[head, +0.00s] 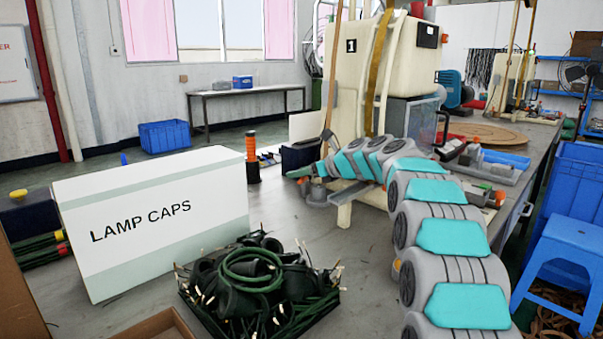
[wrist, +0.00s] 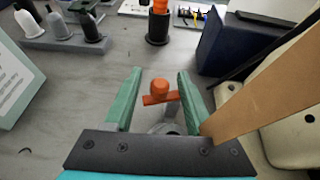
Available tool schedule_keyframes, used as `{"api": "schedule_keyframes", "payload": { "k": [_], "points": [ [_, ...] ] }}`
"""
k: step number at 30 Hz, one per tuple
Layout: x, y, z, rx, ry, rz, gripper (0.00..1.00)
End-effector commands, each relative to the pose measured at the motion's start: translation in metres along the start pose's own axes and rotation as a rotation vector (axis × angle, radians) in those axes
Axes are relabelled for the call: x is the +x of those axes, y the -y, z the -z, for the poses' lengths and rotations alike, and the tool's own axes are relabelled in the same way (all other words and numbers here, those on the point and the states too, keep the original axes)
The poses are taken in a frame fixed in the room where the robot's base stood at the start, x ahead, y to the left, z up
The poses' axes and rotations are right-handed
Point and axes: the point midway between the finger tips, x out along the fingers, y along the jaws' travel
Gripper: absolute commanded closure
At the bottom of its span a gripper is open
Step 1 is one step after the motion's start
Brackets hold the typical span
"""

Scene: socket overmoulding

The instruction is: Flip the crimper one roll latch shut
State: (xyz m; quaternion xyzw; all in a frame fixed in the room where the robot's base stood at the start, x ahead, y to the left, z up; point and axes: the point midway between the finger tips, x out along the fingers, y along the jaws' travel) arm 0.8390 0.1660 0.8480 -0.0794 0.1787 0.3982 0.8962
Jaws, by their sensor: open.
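The crimper marked "1" (head: 385,60) is a cream machine in the upper middle of the head view. In the wrist view a small orange knob on an orange bar (wrist: 160,90), which looks like the roll latch, sits on a grey round mount (wrist: 170,122). My gripper (wrist: 160,76) is open, its two green fingers on either side of the knob with gaps showing. The fingers hold nothing. In the head view my gripper (head: 302,172) is beside the crimper's front, and my arm hides part of the machine. The latch's exact angle is hard to tell.
A tan strap (wrist: 270,85) runs close by the right finger. A dark blue box (wrist: 240,42) and an orange-topped black cylinder (wrist: 157,30) stand beyond. A LAMP CAPS box (head: 150,220) and a tray of black parts (head: 250,290) occupy the front bench.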

Motion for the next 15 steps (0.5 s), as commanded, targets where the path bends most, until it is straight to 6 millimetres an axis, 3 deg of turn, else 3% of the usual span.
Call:
{"api": "schedule_keyframes", "payload": {
  "k": [8, 15],
  "points": [
    [-0.009, 0.000, -0.001, 0.001, 0.001, 0.001, 0.44],
    [-0.042, 0.001, -0.001, 0.000, 0.002, 0.003, 0.44]
  ]
}}
